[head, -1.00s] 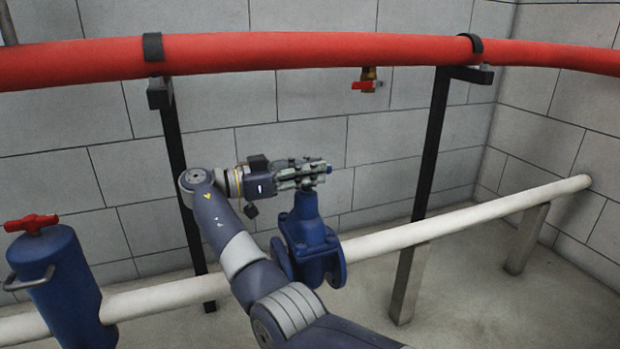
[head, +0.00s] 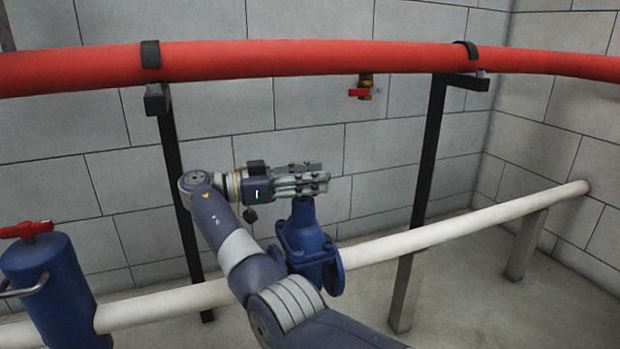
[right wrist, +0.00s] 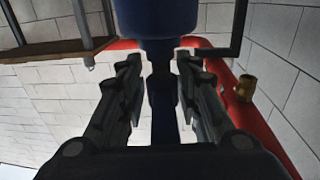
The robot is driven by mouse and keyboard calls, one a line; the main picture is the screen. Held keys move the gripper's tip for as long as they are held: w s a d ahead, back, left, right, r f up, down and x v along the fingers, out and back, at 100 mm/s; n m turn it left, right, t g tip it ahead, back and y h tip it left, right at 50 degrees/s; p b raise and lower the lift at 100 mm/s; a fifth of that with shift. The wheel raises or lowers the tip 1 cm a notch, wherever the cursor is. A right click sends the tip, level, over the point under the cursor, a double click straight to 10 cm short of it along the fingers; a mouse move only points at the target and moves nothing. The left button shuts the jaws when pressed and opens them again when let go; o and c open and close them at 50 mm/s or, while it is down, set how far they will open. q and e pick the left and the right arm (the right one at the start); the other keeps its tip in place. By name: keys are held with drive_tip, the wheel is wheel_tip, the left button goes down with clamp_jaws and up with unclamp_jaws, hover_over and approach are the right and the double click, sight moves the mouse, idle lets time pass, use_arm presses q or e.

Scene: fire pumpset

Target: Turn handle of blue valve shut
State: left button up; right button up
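The blue valve (head: 306,243) stands upright on the white pipe in the middle of the head view. My right gripper (head: 322,180) lies level across its top, pointing right, and hides the handle in this view. In the right wrist view, the fingers of this gripper (right wrist: 158,88) are apart. A narrow dark blue part (right wrist: 162,105) shows between them, with gaps on both sides. A wider blue cylinder (right wrist: 155,18) is at the top of that view. I cannot tell whether the fingers touch the part between them. My left gripper is not in view.
A red pipe (head: 300,60) on black posts runs above my right gripper along the grey wall. A small brass tap (head: 365,88) with a red lever hangs below it. The white pipe (head: 420,235) crosses low. A blue cylinder (head: 58,290) with a red handle (head: 26,229) stands left.

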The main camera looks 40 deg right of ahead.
drive_tip(key=shift+a+r, duration=0.1)
drive_tip(key=shift+r, duration=0.2)
wheel_tip(320, 180, up, 10)
drive_tip(key=shift+f, duration=0.2)
idle(0.4)
